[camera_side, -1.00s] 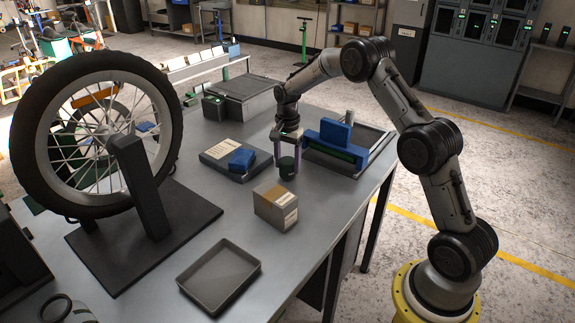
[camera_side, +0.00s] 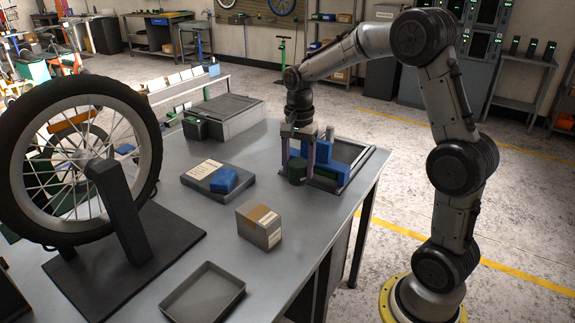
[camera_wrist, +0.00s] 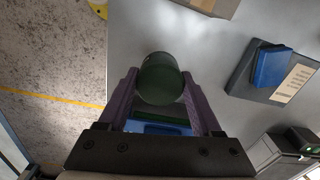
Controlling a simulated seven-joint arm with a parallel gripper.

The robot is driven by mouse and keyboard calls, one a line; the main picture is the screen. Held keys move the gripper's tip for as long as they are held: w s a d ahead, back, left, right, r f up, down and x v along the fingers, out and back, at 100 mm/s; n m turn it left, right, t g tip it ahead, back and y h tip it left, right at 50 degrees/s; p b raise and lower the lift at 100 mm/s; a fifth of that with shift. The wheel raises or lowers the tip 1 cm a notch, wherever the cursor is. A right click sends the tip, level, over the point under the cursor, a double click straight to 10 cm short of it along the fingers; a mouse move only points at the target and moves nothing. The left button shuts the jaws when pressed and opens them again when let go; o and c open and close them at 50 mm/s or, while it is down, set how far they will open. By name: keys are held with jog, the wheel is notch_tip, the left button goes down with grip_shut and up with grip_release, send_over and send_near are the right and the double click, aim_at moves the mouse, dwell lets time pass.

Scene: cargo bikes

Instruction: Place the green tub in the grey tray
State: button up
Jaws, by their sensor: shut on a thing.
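The dark green tub (camera_side: 297,173) is between the two purple fingers of my gripper (camera_side: 297,163), in front of a blue block. My gripper is shut on it; the wrist view shows the tub (camera_wrist: 161,78) between the fingertips (camera_wrist: 160,85). It looks upright in the side view; the gap below it is hard to judge. The grey tray (camera_side: 203,292) lies empty at the bench's front, well to the front left of my gripper. It is not in the wrist view.
A cardboard box (camera_side: 260,225) stands between my gripper and the tray. A dark slab with a blue item (camera_side: 224,180) lies left of my gripper. Blue blocks (camera_side: 318,150) sit close behind it. A wheel on a stand (camera_side: 75,150) fills the left.

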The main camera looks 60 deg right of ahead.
jog(key=shift+s+a+r, duration=0.15)
jog(key=shift+s+a, duration=0.05)
jog(key=shift+s, duration=0.4)
jog(key=s+a+n, duration=0.4)
jog(key=a+n, duration=0.1)
jog(key=a, duration=0.8)
jog(key=s+a+n, duration=0.4)
jog(key=s+a, duration=0.1)
jog(key=a, duration=0.9)
send_near(205, 302)
jog(key=shift+s+d, duration=0.3)
jog(key=shift+s, duration=0.3)
jog(key=shift+w+a+f, duration=0.3)
jog(key=shift+w+f, duration=0.2)
jog(key=shift+f, duration=0.25)
jog(key=shift+w+f, duration=0.1)
jog(key=shift+f, duration=1.55)
